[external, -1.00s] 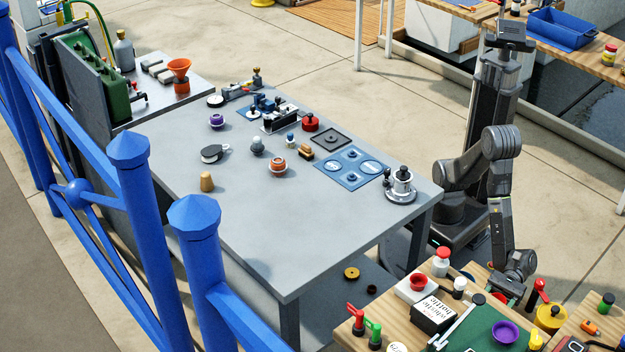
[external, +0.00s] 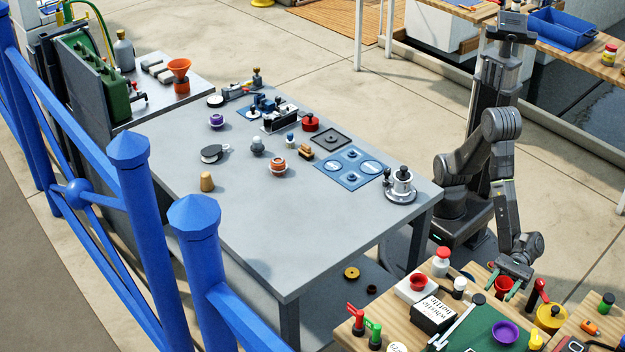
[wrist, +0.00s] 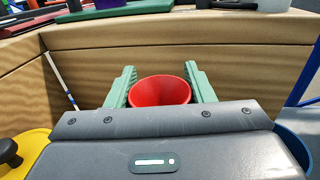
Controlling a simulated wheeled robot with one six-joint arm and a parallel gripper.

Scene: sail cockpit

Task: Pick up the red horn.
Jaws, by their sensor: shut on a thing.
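The red horn (external: 502,283) is at the wooden table on the lower right, between the green fingers of my gripper (external: 508,284). In the wrist view the horn's wide round red mouth (wrist: 160,91) faces up toward the camera. The green fingers of my gripper (wrist: 160,88) are on either side of it, shut on it. The horn's lower part is hidden behind the gripper body. I cannot tell how far the horn is above the table.
A white box with a red round top (external: 416,289), a red-capped bottle (external: 441,261), a bottle-label box (external: 433,314) and a yellow round item (external: 550,318) stand close by on the crowded wooden table (external: 345,330). The grey table (external: 250,230) has free room at its front.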

